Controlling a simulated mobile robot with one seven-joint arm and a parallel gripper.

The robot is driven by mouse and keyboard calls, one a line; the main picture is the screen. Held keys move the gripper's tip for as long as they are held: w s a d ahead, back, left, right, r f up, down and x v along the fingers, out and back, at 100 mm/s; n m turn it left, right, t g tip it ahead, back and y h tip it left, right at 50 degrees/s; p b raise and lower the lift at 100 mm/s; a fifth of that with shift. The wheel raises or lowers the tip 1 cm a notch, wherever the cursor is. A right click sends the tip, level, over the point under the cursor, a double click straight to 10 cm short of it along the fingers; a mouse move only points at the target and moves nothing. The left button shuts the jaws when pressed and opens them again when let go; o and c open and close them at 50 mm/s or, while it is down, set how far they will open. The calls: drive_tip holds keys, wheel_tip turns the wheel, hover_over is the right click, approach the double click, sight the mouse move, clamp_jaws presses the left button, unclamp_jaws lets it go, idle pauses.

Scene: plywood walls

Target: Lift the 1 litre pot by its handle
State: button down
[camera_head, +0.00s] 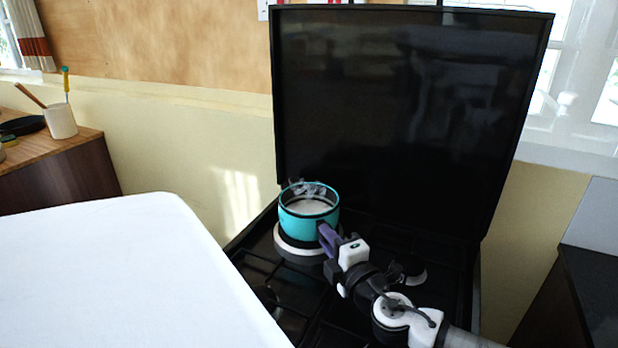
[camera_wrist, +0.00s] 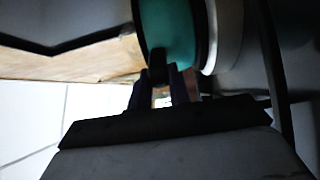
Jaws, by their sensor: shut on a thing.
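The pot (camera_head: 309,212) is turquoise with a dark rim and stands upright over a round, pale-rimmed burner at the back left of the black stove. A whitish content and faint wisps show at its top. My gripper (camera_head: 330,240) is at the pot's near right side, shut on the dark handle, which the fingers mostly hide. In the wrist view the pot (camera_wrist: 167,28) fills the top middle, with my gripper (camera_wrist: 172,90) closed at its handle. Whether the pot rests on the burner or hangs just above it, I cannot tell.
The black stove (camera_head: 285,295) has a raised black lid (camera_head: 400,110) behind the pot. A white surface (camera_head: 130,270) lies at the near left. A wooden counter (camera_head: 80,145) with a utensil cup (camera_head: 61,121) is at the far left. A dark counter (camera_head: 595,280) is at right.

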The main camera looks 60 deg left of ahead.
drive_tip(key=shift+s+r, duration=0.15)
drive_tip(key=shift+r, duration=0.1)
idle(0.3)
